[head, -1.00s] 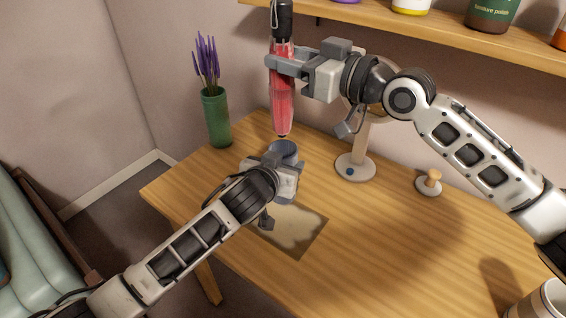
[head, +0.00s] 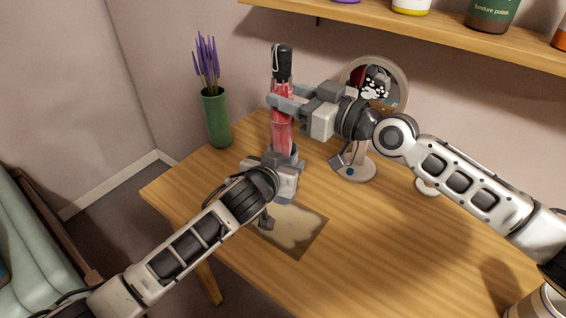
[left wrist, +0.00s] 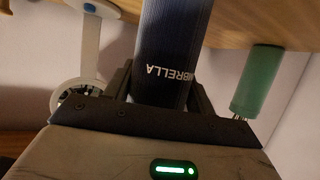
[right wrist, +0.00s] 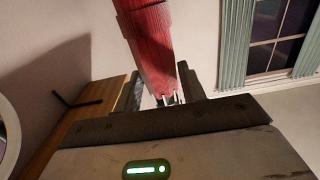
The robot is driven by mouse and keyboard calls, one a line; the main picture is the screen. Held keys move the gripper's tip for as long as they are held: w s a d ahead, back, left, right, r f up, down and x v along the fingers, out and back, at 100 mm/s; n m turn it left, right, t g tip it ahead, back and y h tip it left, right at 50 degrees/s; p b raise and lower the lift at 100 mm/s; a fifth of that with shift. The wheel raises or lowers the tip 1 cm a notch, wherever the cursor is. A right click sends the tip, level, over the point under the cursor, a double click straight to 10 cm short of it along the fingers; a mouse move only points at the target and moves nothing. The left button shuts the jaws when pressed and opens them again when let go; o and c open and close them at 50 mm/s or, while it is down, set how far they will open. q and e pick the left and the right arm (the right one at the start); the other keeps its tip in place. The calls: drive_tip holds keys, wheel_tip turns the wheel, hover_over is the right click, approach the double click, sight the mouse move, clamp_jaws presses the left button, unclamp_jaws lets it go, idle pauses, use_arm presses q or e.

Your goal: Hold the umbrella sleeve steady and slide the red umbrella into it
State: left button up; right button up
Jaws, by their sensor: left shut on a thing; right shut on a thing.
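The red umbrella (head: 282,137) is upright, its black handle (head: 282,65) on top. My right gripper (head: 284,106) is shut around its red body, which also shows in the right wrist view (right wrist: 150,45). My left gripper (head: 275,164) is shut on the dark blue umbrella sleeve (left wrist: 172,50), which bears white lettering in the left wrist view. In the head view the left gripper hides most of the sleeve. The umbrella's lower end goes out of sight at the sleeve's mouth, directly below the right gripper; how deep it sits is hidden.
A green vase (head: 216,118) with purple stems stands left of the umbrella. A round mirror on a stand (head: 355,169) is behind my right arm. A shelf (head: 440,30) with bottles runs above.

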drive_tip(key=shift+f, duration=0.15)
drive_tip(key=o, duration=1.2)
drive_tip(key=shift+d, duration=0.1)
drive_tip(key=v, duration=1.2)
use_arm(q)
drive_tip(key=o, duration=1.1)
drive_tip(key=shift+c, duration=0.2)
